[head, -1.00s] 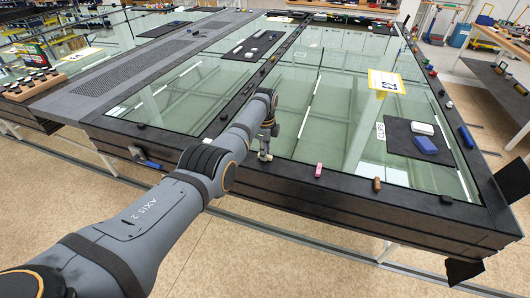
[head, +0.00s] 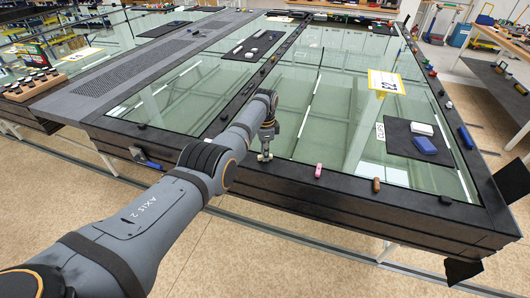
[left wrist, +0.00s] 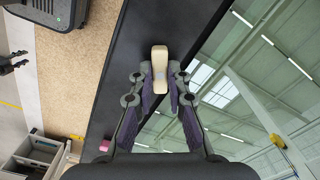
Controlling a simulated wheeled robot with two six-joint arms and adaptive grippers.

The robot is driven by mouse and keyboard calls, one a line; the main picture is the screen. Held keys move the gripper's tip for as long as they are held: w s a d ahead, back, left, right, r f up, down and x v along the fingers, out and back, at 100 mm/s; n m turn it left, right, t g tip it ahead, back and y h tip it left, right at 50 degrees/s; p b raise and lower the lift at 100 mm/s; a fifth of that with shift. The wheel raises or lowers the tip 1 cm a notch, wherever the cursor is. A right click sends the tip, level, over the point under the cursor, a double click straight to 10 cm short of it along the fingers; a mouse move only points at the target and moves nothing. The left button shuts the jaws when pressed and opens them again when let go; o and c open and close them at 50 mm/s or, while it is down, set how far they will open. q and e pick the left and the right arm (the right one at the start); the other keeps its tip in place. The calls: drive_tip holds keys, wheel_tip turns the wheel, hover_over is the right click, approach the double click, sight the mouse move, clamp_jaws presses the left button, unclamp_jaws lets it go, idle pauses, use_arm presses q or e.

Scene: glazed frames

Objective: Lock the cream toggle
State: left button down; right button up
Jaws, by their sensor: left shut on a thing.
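The cream toggle (left wrist: 160,60) is a small elongated block on the black frame rail (left wrist: 150,25) in the left wrist view. Its long side lies at a slant to the rail's edges. My left gripper (left wrist: 159,85) has its two fingers closed on either side of it. In the head view the left gripper (head: 266,143) points down at the table's near rail, with a small pale bit of the toggle (head: 264,157) showing beneath. The toggle's underside and the part between the fingers are hidden. My right gripper is not in view.
A pink toggle (head: 318,171) and a brown one (head: 376,185) stand farther right on the near rail. Glass panes (head: 330,130) fill the frame. A dark mat (head: 400,135) holds a white and a blue block. A yellow-bordered sign (head: 386,82) lies on the glass.

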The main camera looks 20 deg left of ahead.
use_arm(q)
drive_tip(key=n, duration=1.2)
drive_tip(key=shift+n, duration=0.3)
idle(0.4)
drive_tip(key=c, duration=1.3)
unclamp_jaws()
wheel_tip(320, 180, up, 12)
